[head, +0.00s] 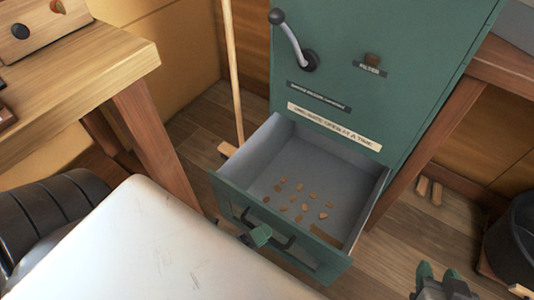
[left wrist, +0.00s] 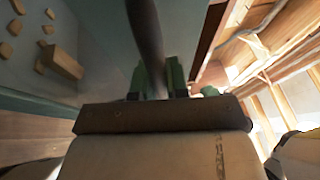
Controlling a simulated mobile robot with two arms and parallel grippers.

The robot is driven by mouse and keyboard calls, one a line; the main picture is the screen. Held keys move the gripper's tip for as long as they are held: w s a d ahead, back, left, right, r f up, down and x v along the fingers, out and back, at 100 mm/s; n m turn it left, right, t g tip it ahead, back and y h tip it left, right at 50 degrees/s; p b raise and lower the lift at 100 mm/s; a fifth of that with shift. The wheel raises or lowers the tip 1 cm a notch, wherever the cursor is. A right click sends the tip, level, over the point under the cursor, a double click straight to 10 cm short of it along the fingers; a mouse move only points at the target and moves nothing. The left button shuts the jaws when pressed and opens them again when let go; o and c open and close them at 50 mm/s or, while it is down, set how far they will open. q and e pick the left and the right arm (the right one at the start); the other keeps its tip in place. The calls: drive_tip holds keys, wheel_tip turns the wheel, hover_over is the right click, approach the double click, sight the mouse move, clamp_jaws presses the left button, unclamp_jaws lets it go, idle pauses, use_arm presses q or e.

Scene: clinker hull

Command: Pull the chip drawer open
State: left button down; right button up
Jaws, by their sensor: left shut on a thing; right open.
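The green chip drawer (head: 312,262) stands pulled out from the green cabinet (head: 400,75), its grey inside showing. Several small wood chips (head: 296,205) and a small wooden block (head: 326,237) lie on its floor. My left gripper (head: 262,236) is at the dark handle (head: 287,243) on the drawer front. In the left wrist view its green fingers (left wrist: 157,78) are shut around the dark handle bar (left wrist: 147,35). My right gripper (head: 446,285) is open and empty at the lower right, apart from the drawer.
A wooden bench (head: 95,65) stands at the left and another (head: 510,62) at the right. A broom-like pole (head: 233,80) leans beside the cabinet. A dark bucket (head: 512,245) stands at the right edge. Floor between drawer and bucket is mostly clear.

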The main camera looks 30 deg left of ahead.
use_arm(q)
drive_tip(key=c, duration=1.1)
unclamp_jaws()
drive_tip(key=shift+s, duration=0.1)
drive_tip(key=v, duration=1)
drive_tip(key=shift+s+a+f+p, duration=0.1)
drive_tip(key=shift+s+a+p, duration=0.1)
drive_tip(key=shift+s+p, duration=0.15)
use_arm(e)
drive_tip(key=shift+s+d+f+g, duration=0.35)
drive_tip(key=shift+s+f+g, duration=0.35)
drive_tip(key=shift+s+g, duration=0.1)
